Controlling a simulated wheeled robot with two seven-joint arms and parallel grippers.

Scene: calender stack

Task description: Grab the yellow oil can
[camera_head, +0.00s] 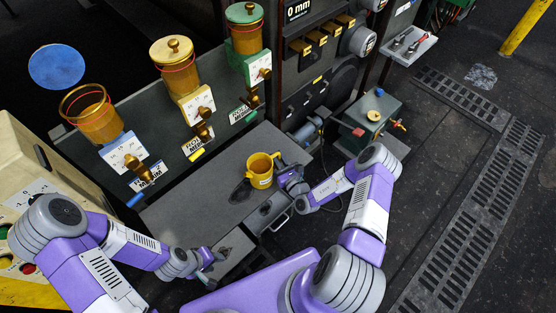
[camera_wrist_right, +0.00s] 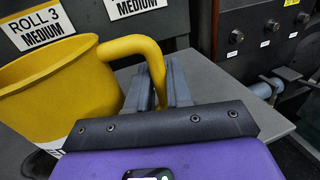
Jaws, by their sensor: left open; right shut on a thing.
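The yellow oil can (camera_head: 260,172) is an open-topped yellow container with a side handle, over the grey bench top (camera_head: 190,215). My right gripper (camera_head: 283,172) is at the can's right side. In the right wrist view, the can (camera_wrist_right: 50,95) fills the left, and its handle runs down between the fingers of my right gripper (camera_wrist_right: 160,88), which is shut on it. A dark patch lies on the bench beside the can; I cannot tell if the can touches the bench. My left gripper (camera_head: 214,257) is open and empty near the bench's front left.
Behind the bench stand an uncovered orange reservoir (camera_head: 97,120), a yellow lidded one (camera_head: 176,68) and a green lidded one (camera_head: 246,32), with gauges and brass valves. A blue disc (camera_head: 57,66) is at upper left. A green box (camera_head: 372,112) stands right of the bench.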

